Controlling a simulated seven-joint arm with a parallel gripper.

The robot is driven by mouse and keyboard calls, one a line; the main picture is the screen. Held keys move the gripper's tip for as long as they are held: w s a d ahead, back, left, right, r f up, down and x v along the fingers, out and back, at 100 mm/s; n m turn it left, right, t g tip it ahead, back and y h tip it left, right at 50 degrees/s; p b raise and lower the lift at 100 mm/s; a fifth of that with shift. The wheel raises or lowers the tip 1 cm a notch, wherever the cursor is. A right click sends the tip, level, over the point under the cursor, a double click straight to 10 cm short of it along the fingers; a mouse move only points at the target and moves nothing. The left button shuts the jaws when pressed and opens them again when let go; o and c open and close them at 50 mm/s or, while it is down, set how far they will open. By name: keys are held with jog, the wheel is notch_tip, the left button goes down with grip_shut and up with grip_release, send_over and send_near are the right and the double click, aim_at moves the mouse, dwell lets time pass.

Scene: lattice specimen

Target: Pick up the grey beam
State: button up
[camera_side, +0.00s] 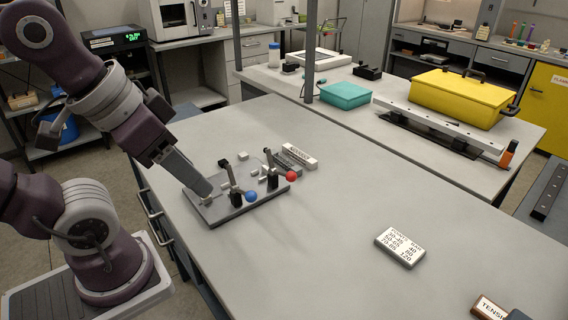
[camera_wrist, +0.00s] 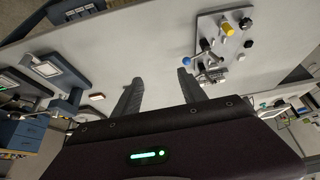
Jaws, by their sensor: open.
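A short grey bar (camera_side: 288,165), which looks like the grey beam, lies on the bench against a white lettered block (camera_side: 301,156). Both are just behind a grey fixture plate (camera_side: 222,211) with toggle clamps, one blue knob (camera_side: 251,196) and one red knob (camera_side: 291,176). My gripper (camera_side: 206,191) points down towards the plate's left end in the side view, apart from the bar; its height above the plate is unclear. In the wrist view its two fingers (camera_wrist: 160,92) are spread with nothing between them. I cannot pick out the beam in the wrist view.
Small pale blocks sit on the plate among the upright clamps. A white number card (camera_side: 400,247) lies to the right on the bench, with clear surface between. A dark post (camera_side: 310,50) rises behind. A teal case (camera_side: 345,95) and yellow case (camera_side: 460,95) stand farther back.

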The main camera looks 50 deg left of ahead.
jog(key=w+a+r+n+g, duration=0.1)
jog(key=w+r+n, duration=0.25)
jog(key=w, duration=0.35)
jog(key=n+g+y, duration=0.2)
jog(key=n+g, duration=0.3)
jog(key=n, duration=1)
send_over(285, 159)
jog(key=s, duration=0.1)
jog(key=shift+m, duration=0.25)
jog(key=f, duration=1.4)
jog(key=d+f, duration=0.1)
jog(key=f, duration=0.6)
jog(key=shift+f, duration=0.1)
jog(key=f, duration=0.4)
jog(key=w+a+f, duration=0.1)
jog(key=f, duration=0.1)
jog(key=shift+f, duration=0.4)
jog(key=shift+s, duration=0.1)
grip_shut()
